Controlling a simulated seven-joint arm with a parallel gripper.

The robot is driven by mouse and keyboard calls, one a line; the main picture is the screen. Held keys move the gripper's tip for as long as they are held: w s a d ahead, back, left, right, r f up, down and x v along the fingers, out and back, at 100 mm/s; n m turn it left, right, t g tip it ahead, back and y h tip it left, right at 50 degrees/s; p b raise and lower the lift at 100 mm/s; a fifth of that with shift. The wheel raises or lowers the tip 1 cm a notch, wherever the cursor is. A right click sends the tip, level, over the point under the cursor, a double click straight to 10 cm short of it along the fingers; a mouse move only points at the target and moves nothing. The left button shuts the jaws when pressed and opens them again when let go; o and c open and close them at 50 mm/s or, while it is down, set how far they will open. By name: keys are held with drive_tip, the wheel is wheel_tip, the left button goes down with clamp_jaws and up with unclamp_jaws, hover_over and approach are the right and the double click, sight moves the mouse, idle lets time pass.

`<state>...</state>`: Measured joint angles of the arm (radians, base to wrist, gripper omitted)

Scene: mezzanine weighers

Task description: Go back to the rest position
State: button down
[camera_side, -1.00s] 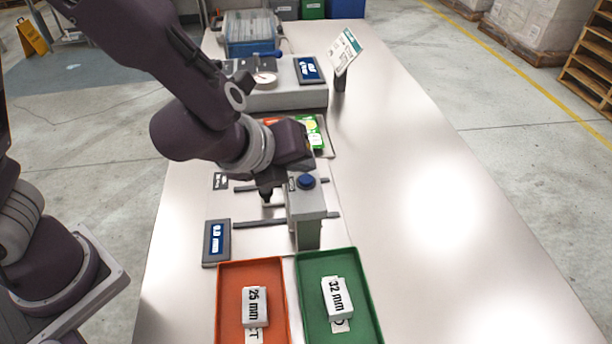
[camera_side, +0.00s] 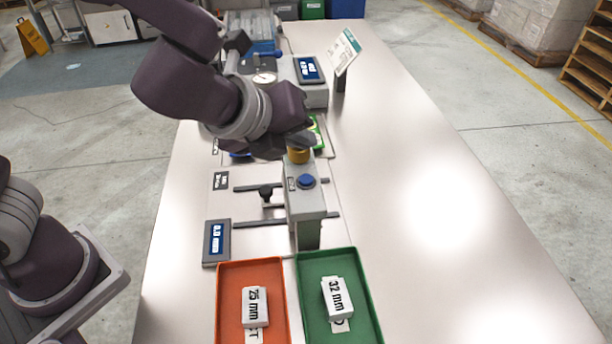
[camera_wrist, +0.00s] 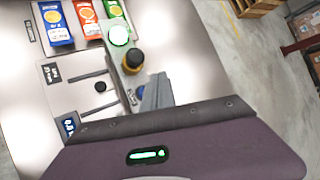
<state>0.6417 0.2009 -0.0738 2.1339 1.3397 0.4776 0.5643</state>
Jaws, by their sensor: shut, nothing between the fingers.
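My gripper (camera_side: 294,142) is shut and empty. In the wrist view my shut grey fingers (camera_wrist: 156,92) show just right of the device. The device body (camera_side: 306,205) has a blue button (camera_side: 306,181) on top and dark rails to its left. Its display (camera_side: 216,241) seems to read 0.0 mm.
An orange tray (camera_side: 226,300) holds a 25 mm block (camera_side: 255,305); a green tray (camera_side: 372,315) holds a 32 mm block (camera_side: 337,297). A grey scale (camera_side: 318,96) and a sign (camera_side: 346,52) stand farther back. Colourful packets (camera_wrist: 88,18) lie beyond the device. The table's right side is clear.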

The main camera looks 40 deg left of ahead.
drive_tip(key=s+a+r+n+g+y, duration=0.1)
drive_tip(key=s+a+r+n+y, duration=0.15)
drive_tip(key=s+a+n, duration=0.4)
drive_tip(key=s+a+r+n+g+y, duration=0.1)
drive_tip(key=s+a+r+n, duration=0.2)
drive_tip(key=a+n, duration=0.6)
drive_tip(key=s+d+n+g+h, duration=0.1)
drive_tip(key=s+n+h, duration=0.2)
drive_tip(key=s+n, duration=0.8)
drive_tip(key=shift+s+d+r+n+g, duration=0.25)
drive_tip(key=shift+s+d+n+g, duration=0.1)
drive_tip(key=shift+n, duration=0.2)
